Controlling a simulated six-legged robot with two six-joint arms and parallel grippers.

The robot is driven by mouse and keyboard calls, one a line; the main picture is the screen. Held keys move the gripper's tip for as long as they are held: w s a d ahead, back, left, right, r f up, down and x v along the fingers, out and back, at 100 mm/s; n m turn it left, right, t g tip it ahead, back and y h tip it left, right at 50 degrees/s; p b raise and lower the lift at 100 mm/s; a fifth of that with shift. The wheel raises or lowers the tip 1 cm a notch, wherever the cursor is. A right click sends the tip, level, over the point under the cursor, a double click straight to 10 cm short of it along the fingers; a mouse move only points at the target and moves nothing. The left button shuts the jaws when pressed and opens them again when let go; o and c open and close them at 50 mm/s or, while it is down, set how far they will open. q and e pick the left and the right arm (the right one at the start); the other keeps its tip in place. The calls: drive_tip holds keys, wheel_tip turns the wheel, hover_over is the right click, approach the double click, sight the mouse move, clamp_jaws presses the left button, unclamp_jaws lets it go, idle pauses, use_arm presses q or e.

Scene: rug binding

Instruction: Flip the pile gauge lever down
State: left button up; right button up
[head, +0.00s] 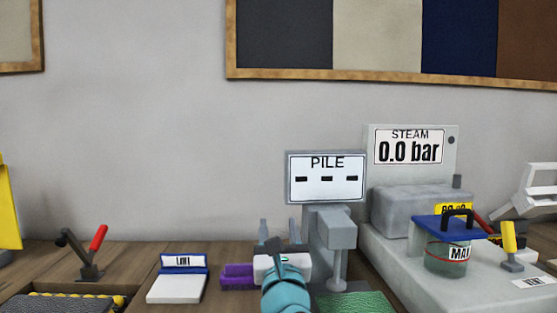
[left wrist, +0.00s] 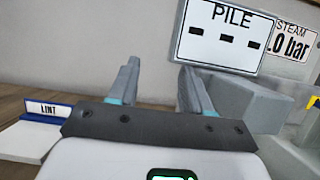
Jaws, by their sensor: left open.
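The pile gauge (head: 325,178) stands right of centre in the head view, a grey post with a white display reading PILE and three dashes. In the left wrist view its display (left wrist: 225,37) is at the upper right. I cannot make out its lever in either view. My left gripper (head: 277,228) is open, pointing away from me just left of the gauge's post. In the left wrist view its fingers (left wrist: 158,72) stand apart with only wall and bench between them. The right finger overlaps the gauge's grey body. My right gripper is not in view.
A purple block (head: 238,275) lies beside my left gripper. A LINT box (head: 178,280) and a red-handled lever (head: 97,240) are farther left. The steam unit (head: 413,165), a lidded jar (head: 446,258) and a yellow-handled lever (head: 509,240) are at right. A green mat (head: 355,303) lies below the gauge.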

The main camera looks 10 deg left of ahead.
use_arm(q)
wheel_tip(320, 180, up, 14)
drive_tip(key=p, duration=0.4)
drive_tip(key=shift+r, duration=0.15)
drive_tip(key=shift+s, duration=0.1)
